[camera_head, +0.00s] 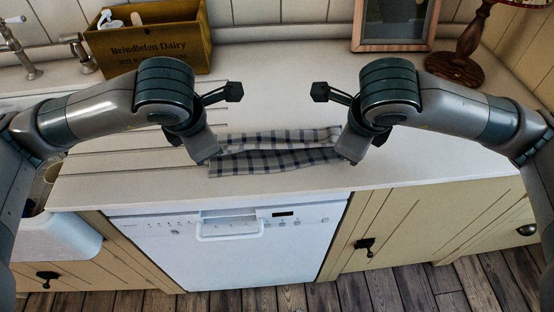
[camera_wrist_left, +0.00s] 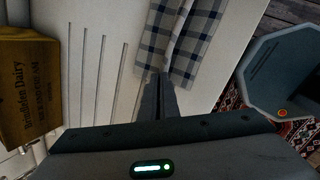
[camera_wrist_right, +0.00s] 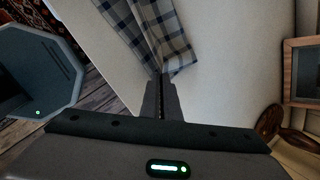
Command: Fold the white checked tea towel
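The white checked tea towel (camera_head: 275,160) with dark blue lines lies on the pale worktop near its front edge, above the dishwasher. It forms a long, narrow shape with a ridge or crease running left to right along it. My left gripper (camera_head: 214,157) is at its left end, and my right gripper (camera_head: 342,157) is at its right end. In the left wrist view the fingers are together at the edge of the towel (camera_wrist_left: 195,45). In the right wrist view the towel (camera_wrist_right: 160,30) gathers into the closed fingertips. The fingertips hide the pinched cloth.
A wooden Brindlefen Dairy crate (camera_head: 150,40) stands at the back left beside a tap (camera_head: 82,55). A picture frame (camera_head: 395,25) and a lamp base (camera_head: 456,68) stand at the back right. The worktop behind the towel is clear. The dishwasher (camera_head: 235,250) is below.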

